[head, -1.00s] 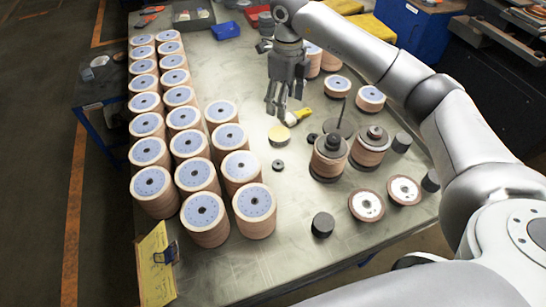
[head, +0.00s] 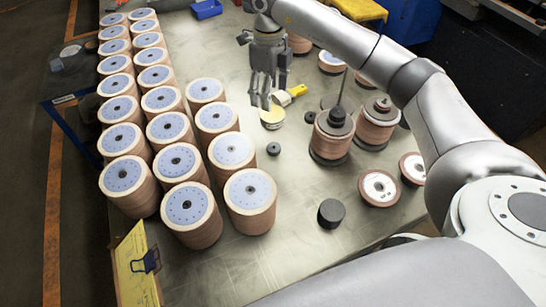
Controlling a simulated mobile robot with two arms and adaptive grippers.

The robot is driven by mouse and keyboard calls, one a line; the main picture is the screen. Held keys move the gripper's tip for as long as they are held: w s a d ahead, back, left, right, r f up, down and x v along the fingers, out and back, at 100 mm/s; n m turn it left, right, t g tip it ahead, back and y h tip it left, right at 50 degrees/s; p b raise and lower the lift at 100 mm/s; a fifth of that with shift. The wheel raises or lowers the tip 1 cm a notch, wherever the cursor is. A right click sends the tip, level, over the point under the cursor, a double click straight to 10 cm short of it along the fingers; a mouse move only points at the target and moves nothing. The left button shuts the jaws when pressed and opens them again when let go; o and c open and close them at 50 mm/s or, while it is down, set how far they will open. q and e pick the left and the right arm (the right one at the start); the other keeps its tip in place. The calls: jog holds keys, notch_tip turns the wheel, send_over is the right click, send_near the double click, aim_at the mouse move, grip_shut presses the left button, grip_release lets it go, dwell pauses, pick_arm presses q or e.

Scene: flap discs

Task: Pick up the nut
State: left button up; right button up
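A small dark ring-shaped nut (head: 273,149) lies flat on the metal table, between the rows of flap discs and the dark-topped stacks. A similar small dark round piece (head: 310,117) lies farther back, beside a stack; I cannot tell whether it is also a nut. My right gripper (head: 263,103) hangs fingers-down above the table, behind the nut and apart from it. Its fingers look spread, with nothing visible between them. The fingertips overlap the edge of a yellow-topped tin (head: 272,121) in the picture. My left gripper is not in view.
Rows of flap disc stacks (head: 250,200) fill the table's left side. A yellow-handled brush (head: 291,95) lies behind the tin. Dark-topped stacks (head: 333,137), a black cylinder (head: 331,213) and loose discs (head: 378,187) stand right. The table around the nut is bare.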

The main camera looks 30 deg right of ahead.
notch_tip(320, 180, down, 10)
jog(key=b, duration=0.8)
send_over(274, 145)
jog(key=a, duration=0.1)
notch_tip(274, 145, down, 6)
jog(key=shift+s+a+r+p, duration=0.1)
jog(key=shift+s+p, duration=0.05)
jog(key=shift+p, duration=0.2)
jog(key=f, duration=0.1)
jog(key=f+p, duration=0.1)
jog(key=f, duration=0.1)
jog(key=d+f, duration=0.1)
jog(key=shift+s+f+p, duration=0.25)
jog(key=shift+p, duration=0.15)
jog(key=shift+a+f, duration=0.1)
jog(key=shift+f, duration=0.35)
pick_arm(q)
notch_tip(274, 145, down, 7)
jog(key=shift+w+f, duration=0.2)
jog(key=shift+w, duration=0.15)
pick_arm(e)
jog(key=shift+c, duration=0.2)
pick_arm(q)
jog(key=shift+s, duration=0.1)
pick_arm(e)
jog(key=c, duration=1.1)
jog(key=shift+r, duration=0.1)
